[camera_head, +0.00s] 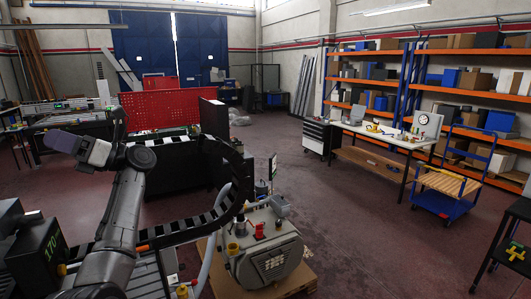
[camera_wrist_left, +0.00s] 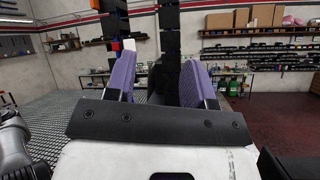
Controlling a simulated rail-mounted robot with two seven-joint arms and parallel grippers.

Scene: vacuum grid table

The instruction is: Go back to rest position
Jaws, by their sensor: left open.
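My left arm rises from the bottom left of the head view, and my left gripper (camera_head: 78,147) is held up in the air at the left. Its purple fingers also show in the left wrist view, where the gripper (camera_wrist_left: 158,78) stands open with a clear gap between the fingers. Nothing is held between them; only the background of the hall shows through the gap. My right gripper is in neither view.
A grey pump machine (camera_head: 268,250) stands on a wooden pallet at the lower middle. A black cable chain (camera_head: 190,230) curves near my arm. A red panel (camera_head: 160,108) stands behind. A workbench (camera_head: 385,133), a blue cart (camera_head: 443,190) and orange shelves (camera_head: 470,93) are right. The middle floor is clear.

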